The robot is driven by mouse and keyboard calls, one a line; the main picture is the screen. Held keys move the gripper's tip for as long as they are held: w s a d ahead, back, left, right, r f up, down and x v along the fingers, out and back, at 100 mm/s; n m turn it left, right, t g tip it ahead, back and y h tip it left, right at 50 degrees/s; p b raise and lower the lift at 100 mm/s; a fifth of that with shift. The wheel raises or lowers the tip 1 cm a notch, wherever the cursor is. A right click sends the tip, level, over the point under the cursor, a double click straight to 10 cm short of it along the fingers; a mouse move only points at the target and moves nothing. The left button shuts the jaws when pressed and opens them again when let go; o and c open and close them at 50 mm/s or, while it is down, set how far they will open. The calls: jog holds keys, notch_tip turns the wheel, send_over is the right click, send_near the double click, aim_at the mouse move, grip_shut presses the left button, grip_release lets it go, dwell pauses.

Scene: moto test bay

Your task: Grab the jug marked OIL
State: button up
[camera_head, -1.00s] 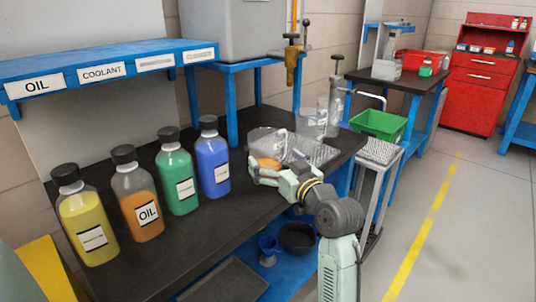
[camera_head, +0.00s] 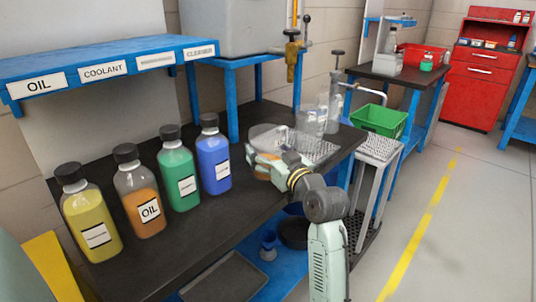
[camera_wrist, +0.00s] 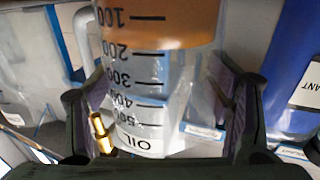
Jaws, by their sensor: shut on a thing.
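The clear measuring jug marked OIL (camera_wrist: 150,80) has a printed scale and holds orange liquid; it appears upside down in the wrist view. My gripper (camera_wrist: 160,92) has a finger on each side of it and is shut on it. In the head view the jug (camera_head: 266,132) stands on the dark bench top, largely hidden behind my gripper (camera_head: 256,163). An orange bottle (camera_head: 141,207) also labelled OIL stands apart to the left.
Yellow (camera_head: 90,222), green (camera_head: 179,180) and blue (camera_head: 214,160) bottles stand in a row with the orange one. A blue labelled shelf (camera_head: 110,62) overhangs the bench's back left.

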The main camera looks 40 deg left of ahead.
jog(key=c, duration=0.5)
jog(key=shift+c, duration=0.7)
jog(key=shift+r, duration=0.2)
